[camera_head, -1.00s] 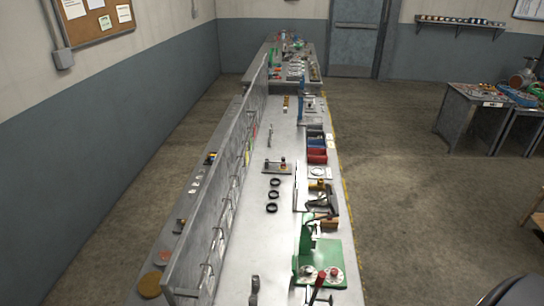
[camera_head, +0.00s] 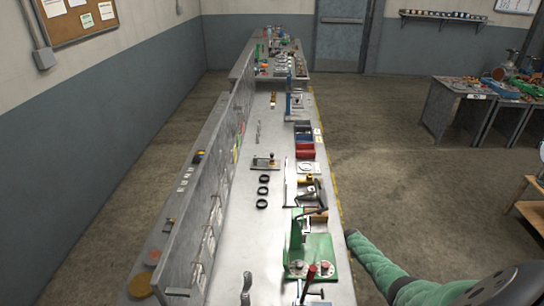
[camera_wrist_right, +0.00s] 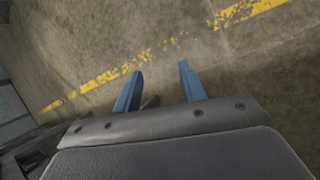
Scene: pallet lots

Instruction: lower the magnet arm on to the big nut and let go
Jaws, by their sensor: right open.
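I cannot make out a magnet arm or a big nut for certain. A small stand with a dark-knobbed post (camera_head: 264,162) is on the bench, far from me; it is too small to tell whether it is the magnet arm. My right gripper (camera_wrist_right: 160,72) shows in the right wrist view with two blue fingers apart and nothing between them, above the floor. In the head view, my green-sleeved right arm comes in from the lower right, to the right of the bench; its gripper cannot be made out there. My left gripper is not in view.
A long metal bench (camera_head: 235,235) runs away from me. Several black rings (camera_head: 263,191), a green fixture (camera_head: 312,255) and red and blue bins (camera_head: 305,143) are on it. A grey upright panel (camera_head: 205,205) lines its left side. Floor (camera_head: 390,190) is open on the right.

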